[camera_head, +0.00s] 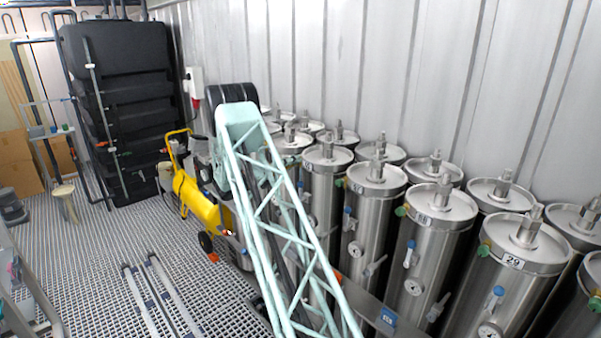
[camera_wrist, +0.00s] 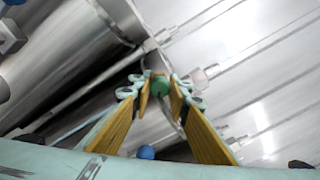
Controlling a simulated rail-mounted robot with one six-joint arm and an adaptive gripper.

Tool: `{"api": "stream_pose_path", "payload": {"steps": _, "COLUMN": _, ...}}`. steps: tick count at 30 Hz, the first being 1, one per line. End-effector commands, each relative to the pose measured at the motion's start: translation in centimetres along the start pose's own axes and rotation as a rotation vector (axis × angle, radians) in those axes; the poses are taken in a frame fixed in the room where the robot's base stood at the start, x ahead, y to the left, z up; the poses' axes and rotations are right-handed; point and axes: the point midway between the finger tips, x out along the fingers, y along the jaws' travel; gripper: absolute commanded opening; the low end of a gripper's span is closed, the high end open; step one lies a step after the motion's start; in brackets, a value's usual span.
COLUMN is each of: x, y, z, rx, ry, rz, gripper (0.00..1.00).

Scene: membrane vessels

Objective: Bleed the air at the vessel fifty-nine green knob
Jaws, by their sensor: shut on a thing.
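In the wrist view my gripper (camera_wrist: 159,78) is shut on a green knob (camera_wrist: 160,87). The tips of its two yellow-brown fingers sit on either side of the knob. The knob is at the top end of a steel vessel (camera_wrist: 78,55), which lies tilted in this view. No number shows there, so I cannot read which vessel it is. In the head view my pale green lattice arm reaches toward the vessel rows, and the gripper and held knob cannot be made out.
Rows of steel vessels (camera_head: 325,180) stand along the ribbed wall. One nearby vessel (camera_head: 515,275) carries the label 29. Other green knobs (camera_head: 483,250) and blue-handled valves (camera_head: 410,253) project from the vessels. A yellow compressor (camera_head: 200,205) stands beyond my arm. The grated floor (camera_head: 110,240) at left is mostly open.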

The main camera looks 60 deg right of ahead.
Motion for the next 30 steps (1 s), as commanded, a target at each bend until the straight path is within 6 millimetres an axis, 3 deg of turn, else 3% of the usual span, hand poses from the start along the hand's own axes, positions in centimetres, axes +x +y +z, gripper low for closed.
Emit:
{"api": "stream_pose_path", "payload": {"steps": 15, "x": -0.02, "y": 0.22, "z": -0.19, "rx": 0.186, "ry": 0.001, "rz": 0.001, "gripper": 0.07}}
{"api": "stream_pose_path", "payload": {"steps": 30, "x": -0.03, "y": 0.09, "z": -0.09, "rx": 0.210, "ry": 0.001, "rz": 0.001, "gripper": 0.07}}
